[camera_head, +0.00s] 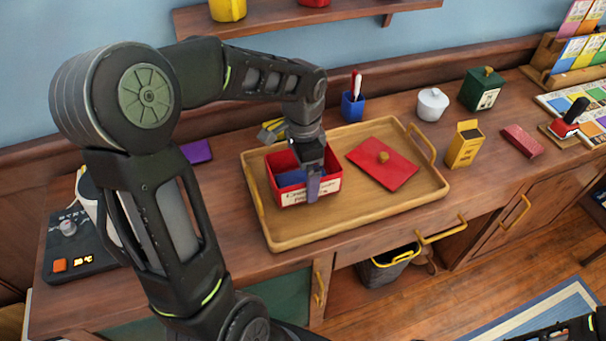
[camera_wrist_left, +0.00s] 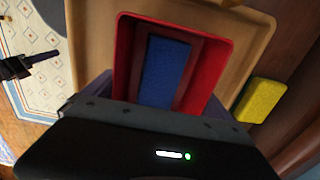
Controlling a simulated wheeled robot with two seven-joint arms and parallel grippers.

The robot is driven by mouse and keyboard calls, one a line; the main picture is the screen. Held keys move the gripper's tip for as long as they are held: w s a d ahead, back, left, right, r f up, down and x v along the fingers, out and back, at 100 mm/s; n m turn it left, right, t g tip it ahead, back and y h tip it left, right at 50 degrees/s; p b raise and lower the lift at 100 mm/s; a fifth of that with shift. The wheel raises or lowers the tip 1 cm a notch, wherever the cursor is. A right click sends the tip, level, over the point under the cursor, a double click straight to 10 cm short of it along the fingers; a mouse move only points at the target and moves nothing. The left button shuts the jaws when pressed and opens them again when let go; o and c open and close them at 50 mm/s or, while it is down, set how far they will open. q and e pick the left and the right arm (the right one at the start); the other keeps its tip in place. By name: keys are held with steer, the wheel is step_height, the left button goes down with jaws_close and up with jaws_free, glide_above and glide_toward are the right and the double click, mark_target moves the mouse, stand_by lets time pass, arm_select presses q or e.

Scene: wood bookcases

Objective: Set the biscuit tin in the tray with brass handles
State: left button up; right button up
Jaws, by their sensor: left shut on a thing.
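The biscuit tin (camera_head: 310,192) is a red open box with a cream label and a blue item inside. It is over the left part of the wooden tray with brass handles (camera_head: 350,217); I cannot tell whether its base touches the tray floor. My left gripper (camera_head: 314,180) is shut on the tin's near wall. The wrist view shows the open tin (camera_wrist_left: 170,68) from above, between my fingers. A red lid (camera_head: 383,165) with a brass knob lies in the tray's right half. My right gripper (camera_wrist_left: 22,66) shows dark at the wrist view's left edge; its jaw state is unclear.
Behind the tray stand a blue pen cup (camera_head: 352,105), a white lidded pot (camera_head: 432,104) and a green box (camera_head: 481,90). A yellow box (camera_head: 464,146) is right of the tray. A black device (camera_head: 75,245) is at the left. A yellow object (camera_head: 271,130) sits behind the tin.

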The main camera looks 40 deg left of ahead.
arm_select(q)
steer(key=shift+f, duration=0.5)
steer(key=shift+f, duration=0.1)
steer(key=o, duration=1.4)
steer(key=shift+f, duration=0.1)
step_height(320, 180, up, 12)
steer(key=shift+r, duration=0.2)
